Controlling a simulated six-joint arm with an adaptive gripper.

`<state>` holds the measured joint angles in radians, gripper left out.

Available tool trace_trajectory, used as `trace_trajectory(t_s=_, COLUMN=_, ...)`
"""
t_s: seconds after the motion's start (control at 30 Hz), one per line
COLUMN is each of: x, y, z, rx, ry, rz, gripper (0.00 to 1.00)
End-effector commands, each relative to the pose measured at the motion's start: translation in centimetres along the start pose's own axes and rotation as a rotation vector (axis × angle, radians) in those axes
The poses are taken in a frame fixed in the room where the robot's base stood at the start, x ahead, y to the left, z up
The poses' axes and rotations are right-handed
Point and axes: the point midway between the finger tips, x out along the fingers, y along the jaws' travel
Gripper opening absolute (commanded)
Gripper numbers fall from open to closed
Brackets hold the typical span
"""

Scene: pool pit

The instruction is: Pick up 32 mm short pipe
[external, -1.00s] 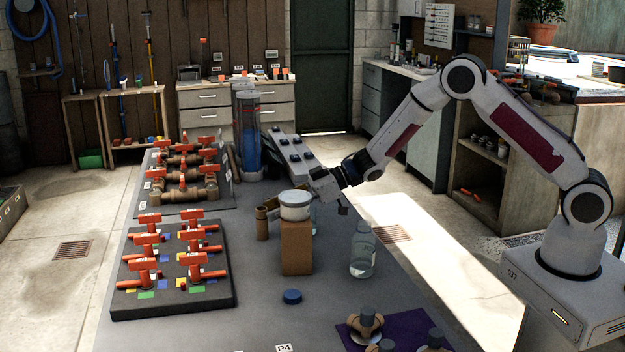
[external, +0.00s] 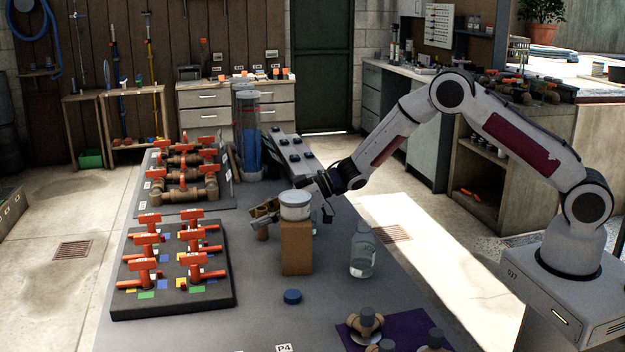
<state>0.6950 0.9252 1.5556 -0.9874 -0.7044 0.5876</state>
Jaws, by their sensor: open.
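Brown pipe pieces stand on the grey table behind and left of a wooden block. The lower part of one upright short pipe (external: 262,234) shows; I cannot tell its size. Another brown piece (external: 264,208) shows just above it. My gripper (external: 270,218) is open and reaches in from the right, low behind the white lidded tub. The tub and block hide much of the gripper. The visible tip lies at the brown pieces; I cannot tell whether it touches them or which piece is between the fingers.
The white lidded tub (external: 295,205) stands on the wooden block (external: 296,250), close to my gripper. A clear bottle (external: 362,252) stands to the right. A blue cap (external: 292,297) lies in front. A valve board (external: 172,265) is at left; a grey sloped panel (external: 292,150) is behind.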

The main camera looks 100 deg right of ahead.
Motion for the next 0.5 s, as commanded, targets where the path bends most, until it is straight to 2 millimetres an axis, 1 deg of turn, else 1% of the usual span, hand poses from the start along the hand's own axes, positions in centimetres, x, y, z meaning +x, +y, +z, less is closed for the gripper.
trace_trajectory(t_s=0.1, x=-0.01, y=0.0, z=0.0, rx=0.0, ry=0.0, rz=0.0, gripper=0.41)
trace_trajectory(t_s=0.13, x=-0.01, y=0.0, z=0.0, rx=0.0, ry=0.0, rz=0.0, gripper=0.39)
trace_trajectory(t_s=0.23, x=-0.01, y=0.0, z=-0.01, rx=0.0, ry=0.0, rz=0.0, gripper=0.13)
trace_trajectory(t_s=0.27, x=-0.01, y=0.0, z=-0.01, rx=0.0, ry=0.0, rz=0.0, gripper=0.05)
trace_trajectory(t_s=0.3, x=-0.01, y=0.0, z=0.0, rx=0.0, ry=0.0, rz=0.0, gripper=0.0)
trace_trajectory(t_s=0.5, x=-0.01, y=0.0, z=-0.03, rx=0.0, ry=0.001, rz=0.0, gripper=0.0)
